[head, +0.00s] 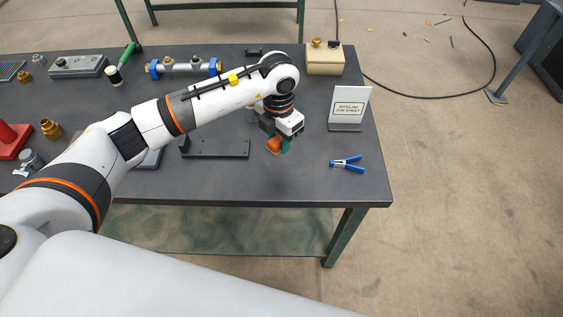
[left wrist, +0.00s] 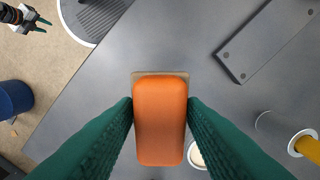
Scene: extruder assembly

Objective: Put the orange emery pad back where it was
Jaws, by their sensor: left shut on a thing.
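The orange emery pad (head: 274,145) is between the fingers of my left gripper (head: 281,146), over the right part of the dark bench. In the left wrist view the pad (left wrist: 160,120) lies lengthwise between the two green fingers, which press on its sides. A tan edge shows at its far end. I cannot tell whether the pad touches the bench top. My right gripper (left wrist: 40,24) shows small at the top left of the left wrist view, its green fingers apart and empty. It is not seen in the head view.
A black bar (head: 215,148) lies left of the pad. Blue-handled pliers (head: 347,163) lie to the right. A sign (head: 348,105) and a beige box (head: 325,62) stand behind. The bench top is bare between the pad and the front edge.

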